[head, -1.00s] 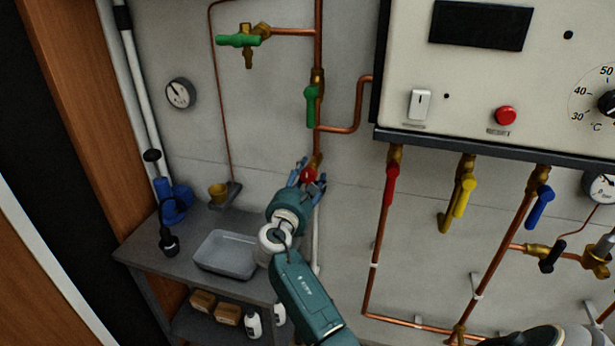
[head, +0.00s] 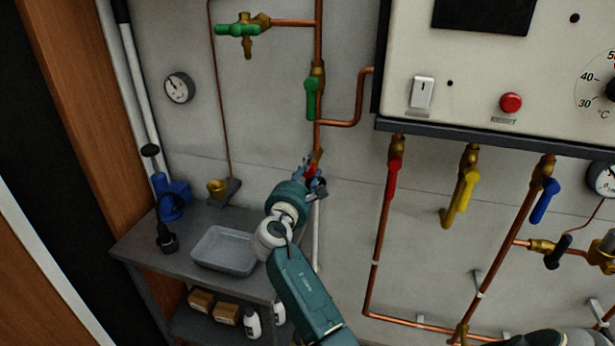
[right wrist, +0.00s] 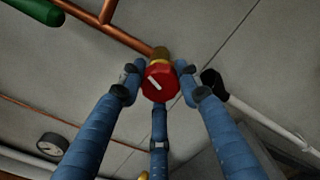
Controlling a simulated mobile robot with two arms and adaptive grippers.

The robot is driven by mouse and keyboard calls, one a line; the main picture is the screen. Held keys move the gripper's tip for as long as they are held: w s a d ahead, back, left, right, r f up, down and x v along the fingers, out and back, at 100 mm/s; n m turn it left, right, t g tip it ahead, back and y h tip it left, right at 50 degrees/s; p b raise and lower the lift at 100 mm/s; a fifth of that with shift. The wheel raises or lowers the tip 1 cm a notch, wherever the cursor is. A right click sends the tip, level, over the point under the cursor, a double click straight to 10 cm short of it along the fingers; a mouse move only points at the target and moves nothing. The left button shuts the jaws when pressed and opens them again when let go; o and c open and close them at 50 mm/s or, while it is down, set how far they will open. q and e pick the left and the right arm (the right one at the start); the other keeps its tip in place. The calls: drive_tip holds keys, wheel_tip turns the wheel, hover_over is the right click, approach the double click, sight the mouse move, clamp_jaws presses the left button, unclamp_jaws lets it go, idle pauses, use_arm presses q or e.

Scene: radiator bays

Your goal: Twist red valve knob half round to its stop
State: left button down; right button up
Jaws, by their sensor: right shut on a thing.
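The red valve knob (right wrist: 160,84) sits on a brass fitting at the end of a copper pipe, with a white line across its face. In the right wrist view the line slants from upper left to lower right. My right gripper (right wrist: 159,80) is shut on the knob, with blue fingers on its left and right sides and a third finger below. In the head view the knob (head: 311,171) is partly covered by my right gripper (head: 312,178). My left gripper is not in view.
Green-handled valves (head: 312,98) are above the knob. A bench (head: 150,246) with a grey tray (head: 226,268) stands lower left. Red (head: 392,180), yellow (head: 465,190) and blue (head: 544,200) lever valves hang below the control box at right.

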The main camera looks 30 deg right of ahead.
drive_tip(key=m+b, duration=0.2)
drive_tip(key=m, duration=0.1)
drive_tip(key=shift+f+m+b, duration=0.25)
drive_tip(key=shift+m+b, duration=0.15)
drive_tip(key=m+b, duration=0.3)
drive_tip(key=shift+m, duration=0.3)
drive_tip(key=m+b, duration=0.3)
drive_tip(key=m, duration=0.1)
drive_tip(key=shift+b, duration=0.3)
drive_tip(key=shift+r+m+b, duration=0.1)
drive_tip(key=shift+m+b, duration=0.7)
drive_tip(key=shift+m, duration=0.2)
drive_tip(key=o, duration=1.2)
drive_tip(key=shift+r, duration=0.1)
